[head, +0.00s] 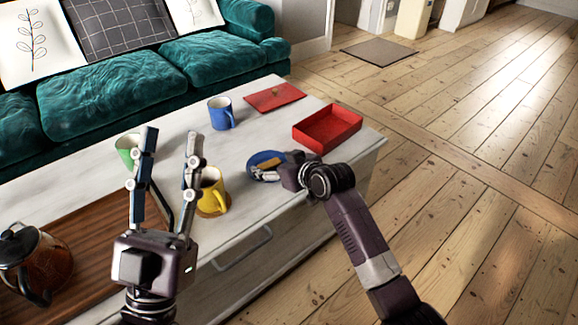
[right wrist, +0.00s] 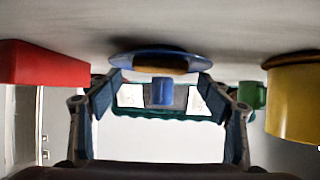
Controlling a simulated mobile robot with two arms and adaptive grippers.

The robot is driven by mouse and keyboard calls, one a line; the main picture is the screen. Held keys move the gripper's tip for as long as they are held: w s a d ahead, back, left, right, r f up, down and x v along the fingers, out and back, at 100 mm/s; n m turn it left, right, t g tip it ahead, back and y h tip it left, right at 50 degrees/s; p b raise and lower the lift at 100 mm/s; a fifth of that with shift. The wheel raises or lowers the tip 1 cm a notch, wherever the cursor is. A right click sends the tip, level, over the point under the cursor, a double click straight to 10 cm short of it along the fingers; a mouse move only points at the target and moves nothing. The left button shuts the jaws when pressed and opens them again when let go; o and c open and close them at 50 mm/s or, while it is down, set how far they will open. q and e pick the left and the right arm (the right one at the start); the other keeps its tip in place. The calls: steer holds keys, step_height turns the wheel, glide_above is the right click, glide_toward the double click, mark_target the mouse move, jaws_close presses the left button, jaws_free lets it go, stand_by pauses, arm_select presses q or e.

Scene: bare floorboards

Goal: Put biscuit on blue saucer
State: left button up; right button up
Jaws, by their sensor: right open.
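The blue saucer (head: 254,158) lies near the front edge of the white table. The tan biscuit (head: 268,164) is on it, partly hidden by my right gripper. In the right wrist view, which is upside down, the biscuit (right wrist: 160,69) rests on the face of the saucer (right wrist: 160,56). My right gripper (head: 262,175) is open and low at the saucer, its fingers (right wrist: 165,90) spread to either side of the biscuit, with no visible grip on it. My left gripper (head: 170,140) is open and empty, raised over the left part of the table.
A yellow mug (head: 213,190) stands just left of the saucer, a blue mug (head: 221,113) behind, a green mug (head: 126,148) at left. A red box (head: 327,128) and red flat item (head: 273,97) lie right.

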steer(key=p+v, duration=0.2)
steer(key=v, duration=0.3)
steer(key=shift+r, duration=0.25)
steer(key=p+v, duration=0.2)
steer(key=v, duration=0.3)
steer(key=shift+s+d+r, duration=0.1)
steer(key=shift+s+d, duration=0.05)
steer(key=shift+s, duration=0.35)
arm_select(q)
steer(key=w+f+g+y, duration=0.2)
steer(key=f+g, duration=0.3)
steer(key=f, duration=0.4)
steer(key=w+a+f+g+y, duration=0.1)
steer(key=w+f+g, duration=0.2)
steer(key=f, duration=0.7)
steer(key=g, duration=0.2)
steer(key=shift+f+g+y, duration=0.25)
steer(key=shift+g+y, duration=0.05)
steer(key=shift+y, duration=0.1)
arm_select(e)
steer(key=s+d+r+m+t+h, duration=0.1)
steer(key=s+d+r+t, duration=0.1)
steer(key=s+d, duration=0.2)
steer(key=s+d+r+m+t+h, duration=0.1)
steer(key=s+d+r+m+t, duration=0.1)
steer(key=s, duration=0.9)
steer(key=shift+s+d+r+m+t+h, duration=0.35)
steer(key=shift+d+r, duration=0.4)
steer(key=shift+d, duration=0.45)
